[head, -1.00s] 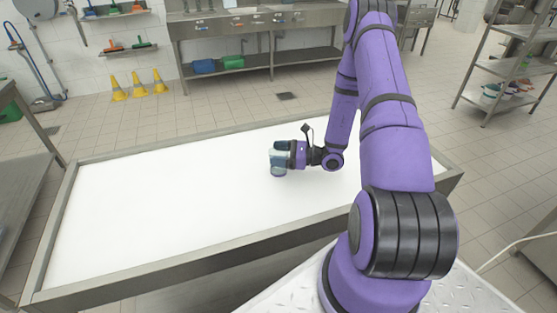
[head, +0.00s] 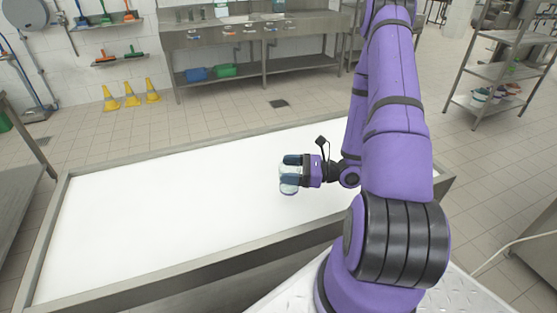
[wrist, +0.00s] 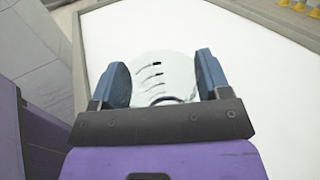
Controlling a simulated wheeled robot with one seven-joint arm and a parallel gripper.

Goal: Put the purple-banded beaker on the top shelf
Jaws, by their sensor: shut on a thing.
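A clear beaker (wrist: 160,72) with dark graduation marks sits between the two blue fingers of my gripper (wrist: 162,82) in the wrist view. A dark purplish curve shows low on it, close to the palm. In the head view my gripper (head: 291,172) is shut on the beaker (head: 289,189), over the white table surface (head: 170,215). I cannot tell from this view whether the beaker's base touches the surface. A metal rack with several shelves (head: 502,70) stands at the right back.
The rimmed white table is otherwise bare. Several small containers (head: 497,93) stand on a lower shelf of the rack. A steel sink bench (head: 255,38) runs along the back wall. Yellow cones (head: 131,95) stand on the floor at the back left.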

